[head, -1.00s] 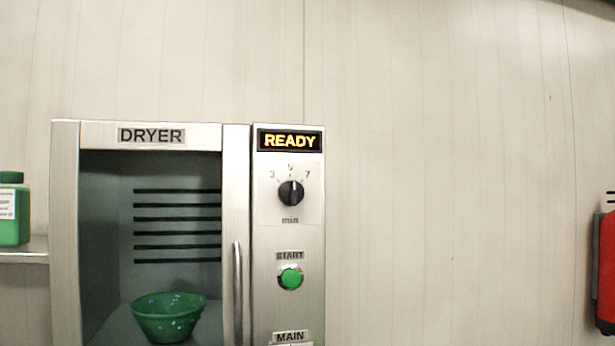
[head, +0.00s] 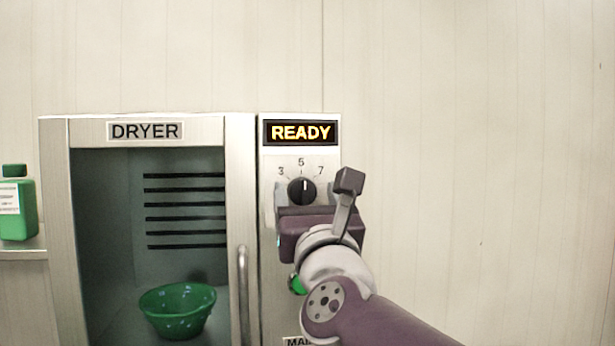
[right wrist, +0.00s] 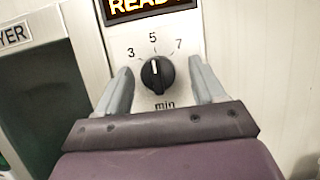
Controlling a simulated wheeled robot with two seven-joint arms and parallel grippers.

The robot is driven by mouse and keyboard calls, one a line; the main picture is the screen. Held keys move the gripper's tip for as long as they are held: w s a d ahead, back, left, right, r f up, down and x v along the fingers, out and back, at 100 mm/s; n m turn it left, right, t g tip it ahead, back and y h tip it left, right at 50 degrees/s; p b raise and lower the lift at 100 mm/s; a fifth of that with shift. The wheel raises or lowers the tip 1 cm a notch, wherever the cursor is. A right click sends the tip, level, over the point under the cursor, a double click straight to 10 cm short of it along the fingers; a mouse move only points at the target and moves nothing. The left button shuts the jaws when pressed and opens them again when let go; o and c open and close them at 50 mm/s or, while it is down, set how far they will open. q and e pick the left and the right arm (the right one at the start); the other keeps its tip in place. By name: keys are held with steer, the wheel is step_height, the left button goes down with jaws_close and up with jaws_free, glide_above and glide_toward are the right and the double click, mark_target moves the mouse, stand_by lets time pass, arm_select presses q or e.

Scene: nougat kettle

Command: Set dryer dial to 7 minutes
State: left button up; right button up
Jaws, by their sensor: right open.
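The dryer dial (head: 302,191) is a round black knob with a white pointer mark, on a white plate marked 3, 5 and 7. It shows close up in the right wrist view (right wrist: 157,76), where its pointer stands at about 5. My right gripper (head: 306,197) is in front of the control panel, just below and around the dial. In the right wrist view its two grey fingers (right wrist: 161,70) are open, one on each side of the knob, with visible gaps. Whether the fingertips reach the knob's depth is hard to tell. My left gripper is not in view.
The READY display (head: 300,132) sits above the dial. The green start button (head: 297,285) is partly hidden behind my right arm. A vertical door handle (head: 243,290) is left of the panel. A green bowl (head: 177,311) stands inside the dryer. The wall to the right is clear.

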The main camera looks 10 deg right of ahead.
steer(key=shift+s+a+r, duration=0.2)
steer(key=shift+a+r, duration=0.05)
steer(key=shift+a, duration=0.1)
steer(key=shift+w+d, duration=0.1)
steer(key=shift+w+d+f, duration=0.1)
steer(key=shift+w+d, duration=0.05)
steer(key=c, duration=0.9)
steer(key=shift+c, duration=0.8)
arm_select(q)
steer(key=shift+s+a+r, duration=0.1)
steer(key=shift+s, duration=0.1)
